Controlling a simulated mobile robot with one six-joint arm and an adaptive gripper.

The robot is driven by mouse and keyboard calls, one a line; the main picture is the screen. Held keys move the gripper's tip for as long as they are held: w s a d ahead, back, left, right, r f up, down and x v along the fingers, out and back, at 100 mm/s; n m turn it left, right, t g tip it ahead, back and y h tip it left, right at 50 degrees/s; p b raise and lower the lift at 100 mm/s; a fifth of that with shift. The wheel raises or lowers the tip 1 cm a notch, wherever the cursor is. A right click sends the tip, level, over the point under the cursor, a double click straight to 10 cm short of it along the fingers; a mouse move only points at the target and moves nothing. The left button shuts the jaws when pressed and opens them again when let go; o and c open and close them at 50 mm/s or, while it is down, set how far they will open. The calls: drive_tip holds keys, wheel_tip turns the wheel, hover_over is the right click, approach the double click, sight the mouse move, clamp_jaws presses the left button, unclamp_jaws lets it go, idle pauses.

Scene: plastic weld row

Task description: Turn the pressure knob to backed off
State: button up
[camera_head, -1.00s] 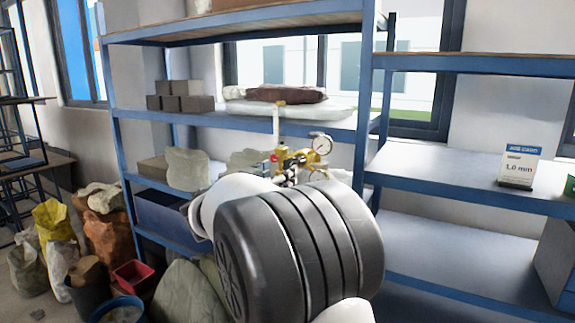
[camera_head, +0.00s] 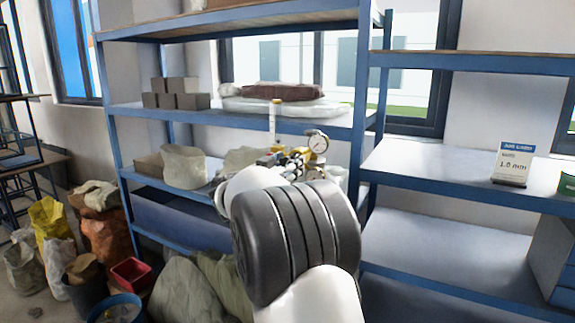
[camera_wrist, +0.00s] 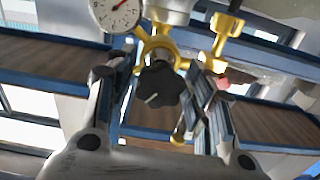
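The pressure knob (camera_wrist: 160,87) is a black lobed knob with a pale mark, on the front of a brass regulator (camera_wrist: 190,45) in the wrist view. A white-faced gauge (camera_wrist: 115,12) with a red needle sits up and left of it. The gauge (camera_head: 317,143) also shows in the head view. My gripper (camera_wrist: 162,100) is open, with one finger on each side of the knob. Small gaps seem to show between the fingers and the knob; I cannot tell how deep the knob sits between them. In the head view my arm and gripper hide the knob.
A blue shelf rack (camera_head: 240,122) with grey blocks (camera_head: 175,92) and sacks (camera_head: 285,92) surrounds the regulator. A card reading 1.0 mm (camera_head: 513,163) stands on the right shelf. Bags and buckets crowd the floor at lower left.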

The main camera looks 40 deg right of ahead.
drive_tip(key=c, duration=0.8)
drive_tip(key=shift+n+b, duration=0.3)
drive_tip(key=shift+b, duration=0.15)
